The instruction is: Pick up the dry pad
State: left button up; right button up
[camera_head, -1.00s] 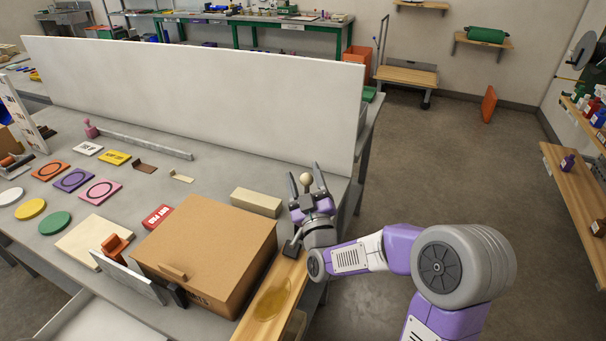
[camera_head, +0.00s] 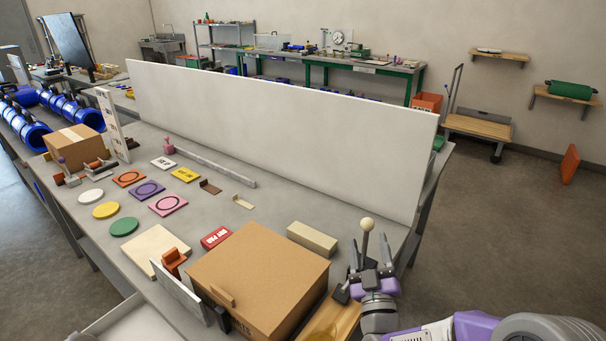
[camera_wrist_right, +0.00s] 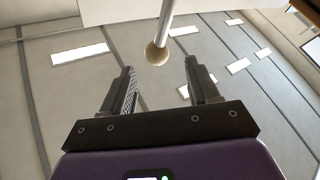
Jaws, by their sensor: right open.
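A small red pad (camera_head: 216,238) with white lettering, too small to read surely, lies flat on the grey table behind the cardboard box. My right gripper (camera_head: 371,250) is at the table's right end, right of the box and well apart from the pad. Its fingers point up, open and empty. A pale ball (camera_head: 367,224) on a thin rod shows just above the fingers; the wrist view shows this ball (camera_wrist_right: 156,54) beyond the gap between the fingertips, not gripped. The pad is not in the wrist view. My left gripper is out of view.
A large cardboard box (camera_head: 258,278) stands between gripper and pad. A beige block (camera_head: 312,238) lies behind it, before a long white panel (camera_head: 280,130). A cream board (camera_head: 155,250) and coloured discs and squares lie to the left. Bare table surrounds the pad's far side.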

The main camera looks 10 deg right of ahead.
aim_at(212, 240)
jog(key=k, duration=1.05)
